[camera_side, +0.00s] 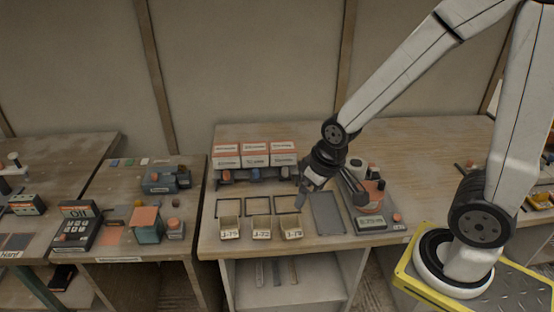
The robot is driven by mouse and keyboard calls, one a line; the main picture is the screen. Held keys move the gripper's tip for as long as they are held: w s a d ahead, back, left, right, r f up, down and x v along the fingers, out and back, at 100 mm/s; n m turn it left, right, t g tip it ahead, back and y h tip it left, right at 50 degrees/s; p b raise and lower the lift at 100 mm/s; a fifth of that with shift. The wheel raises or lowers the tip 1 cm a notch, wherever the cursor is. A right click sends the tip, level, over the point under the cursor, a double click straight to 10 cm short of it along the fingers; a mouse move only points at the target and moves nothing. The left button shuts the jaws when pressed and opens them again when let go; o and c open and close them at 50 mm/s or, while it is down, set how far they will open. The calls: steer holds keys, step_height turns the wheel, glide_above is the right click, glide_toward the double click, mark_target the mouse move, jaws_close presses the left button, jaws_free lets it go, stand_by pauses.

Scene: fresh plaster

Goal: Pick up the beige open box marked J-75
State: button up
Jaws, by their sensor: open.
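Three small beige open boxes stand in a row at the front edge of the middle table. The left box (230,230) has a label that seems to read J-75, though the print is small. The middle box (261,229) and the right box (290,228) carry similar labels, which look like J-72 and J-78. My gripper (304,199) is open and empty. It points down above the table, behind and to the right of the right box, apart from all three. Its fingers are small and dark in this view.
Three dark square frames (229,208) lie just behind the boxes. A grey flat panel (327,212) lies to their right, then a scale-like device (370,222). A rack of red and white cartons (255,155) stands behind. The table's back right is mostly clear.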

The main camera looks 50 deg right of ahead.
steer(key=w+a+f+m+t, duration=0.25)
steer(key=w+a, duration=0.35)
steer(key=w, duration=0.4)
steer(key=m+t, duration=0.1)
steer(key=t, duration=0.2)
glide_above(229, 235)
steer(key=s, duration=0.2)
step_height(229, 235, down, 4)
steer(key=a+f+m+h, duration=0.1)
steer(key=f+h, duration=0.1)
steer(key=f, duration=0.1)
steer(key=a+f+m+t+h, duration=0.1)
steer(key=f+h, duration=0.2)
steer(key=a+f+m+t+h, duration=0.1)
steer(key=f+m+h, duration=0.1)
steer(key=f+h, duration=0.1)
steer(key=shift+s+f, duration=0.35)
steer(key=shift+f, duration=0.05)
steer(key=shift+s+f+h, duration=0.3)
steer(key=shift+s+h, duration=0.1)
steer(key=shift+h, duration=0.1)
steer(key=shift+d, duration=0.1)
steer(key=shift+x, duration=1.3)
